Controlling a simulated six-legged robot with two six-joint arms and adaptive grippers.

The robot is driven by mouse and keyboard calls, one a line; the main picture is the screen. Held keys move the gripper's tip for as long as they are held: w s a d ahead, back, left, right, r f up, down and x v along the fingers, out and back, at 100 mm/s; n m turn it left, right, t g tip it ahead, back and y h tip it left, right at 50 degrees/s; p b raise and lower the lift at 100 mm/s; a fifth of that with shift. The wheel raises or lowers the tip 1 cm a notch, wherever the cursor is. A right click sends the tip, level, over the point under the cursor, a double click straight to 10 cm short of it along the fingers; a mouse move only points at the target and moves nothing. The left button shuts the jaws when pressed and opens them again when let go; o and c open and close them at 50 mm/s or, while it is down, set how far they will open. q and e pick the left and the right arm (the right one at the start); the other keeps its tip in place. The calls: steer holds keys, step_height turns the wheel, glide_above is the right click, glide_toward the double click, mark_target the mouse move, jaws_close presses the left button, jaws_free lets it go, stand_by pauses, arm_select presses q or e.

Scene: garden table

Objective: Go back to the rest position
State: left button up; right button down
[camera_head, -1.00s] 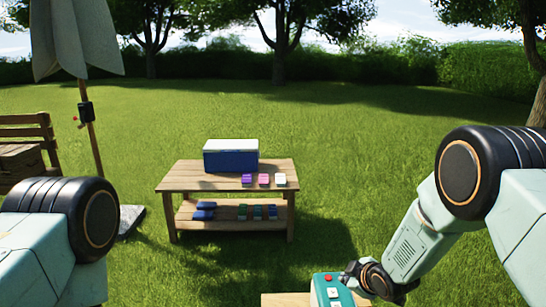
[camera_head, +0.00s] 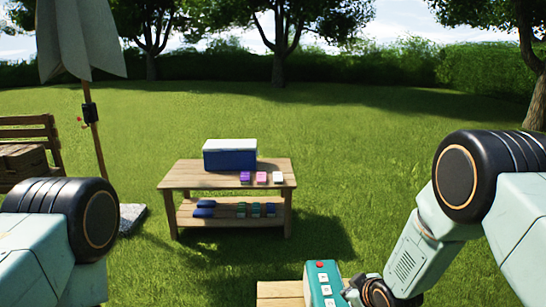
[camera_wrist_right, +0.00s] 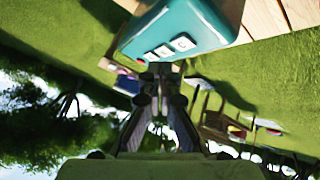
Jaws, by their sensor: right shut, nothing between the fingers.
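My right gripper (camera_head: 352,291) is low in the head view, right beside a teal box (camera_head: 318,280) with a red button and white buttons. In the right wrist view the gripper (camera_wrist_right: 161,72) has its fingers together with nothing between them. The teal box (camera_wrist_right: 180,28) shows there just beyond the fingertips. I cannot tell whether they touch. My left upper arm shows at the left of the head view, but the left gripper is out of view.
The teal box stands on a wooden surface (camera_head: 280,289). Farther off, a wooden table (camera_head: 185,178) carries a blue cooler (camera_head: 230,158) and small coloured boxes, with more items on its shelf. A bench (camera_head: 28,135) and a closed umbrella (camera_head: 75,40) stand left. Open grass lies between.

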steer(key=s+d+f+m+g, duration=0.1)
steer(key=s+f+m+g, duration=0.1)
steer(key=s, duration=1.2)
steer(key=s+d+f+m+g+h, duration=0.1)
steer(key=s+f+m+g, duration=0.2)
steer(key=s, duration=1.1)
steer(key=s+d+f+m+g+h, duration=0.1)
steer(key=s+f+m+g, duration=0.2)
steer(key=s, duration=1.1)
steer(key=shift+d+f+m, duration=0.15)
steer(key=shift+f+m, duration=0.2)
steer(key=shift+m, duration=0.05)
steer(key=shift+w, duration=0.1)
